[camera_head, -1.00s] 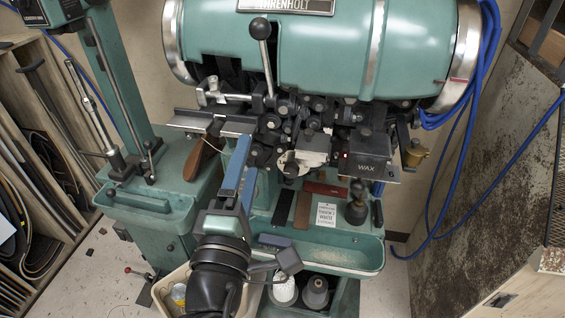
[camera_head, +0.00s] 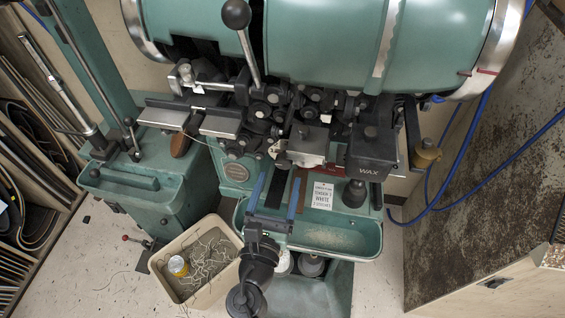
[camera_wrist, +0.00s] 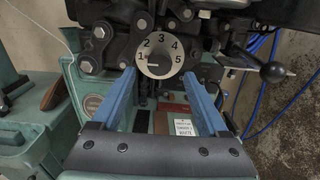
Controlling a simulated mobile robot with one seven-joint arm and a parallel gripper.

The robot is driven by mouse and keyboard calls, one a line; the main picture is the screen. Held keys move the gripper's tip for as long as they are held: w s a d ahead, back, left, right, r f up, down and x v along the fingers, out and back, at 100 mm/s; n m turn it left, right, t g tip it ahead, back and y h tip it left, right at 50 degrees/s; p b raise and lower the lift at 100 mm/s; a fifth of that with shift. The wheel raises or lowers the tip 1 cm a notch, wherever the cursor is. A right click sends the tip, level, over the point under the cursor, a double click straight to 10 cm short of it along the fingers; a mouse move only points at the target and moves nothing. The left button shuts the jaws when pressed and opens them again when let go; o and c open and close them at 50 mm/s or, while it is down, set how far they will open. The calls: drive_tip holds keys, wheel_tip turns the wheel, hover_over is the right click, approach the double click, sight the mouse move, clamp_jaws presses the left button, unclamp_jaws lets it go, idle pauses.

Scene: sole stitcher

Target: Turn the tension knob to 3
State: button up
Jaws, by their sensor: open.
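The tension knob (camera_wrist: 160,57) is a pale round dial with the numbers 1 to 5 around it, seen in the wrist view. Its dark pointer mark lies on the left side, close to the 1. In the head view the dial is small and partly hidden among dark machine parts. My gripper (camera_wrist: 159,74) is open, with two blue fingers reaching up either side of the dial's lower part in the picture. Nothing is between them, and I cannot tell the remaining depth to the dial. In the head view my gripper (camera_head: 279,180) stands upright below the mechanism.
The green stitcher has a black ball-ended lever (camera_head: 237,14), a WAX box (camera_head: 371,150) and a front tray (camera_head: 335,238). A bin of thread scraps (camera_head: 158,262) stands at lower left. Blue hoses (camera_head: 465,175) hang at right. The floor left of the bin is mostly clear.

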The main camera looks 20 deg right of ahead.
sight(283, 165)
drive_tip(key=x, duration=0.5)
clamp_jaws()
idle(0.4)
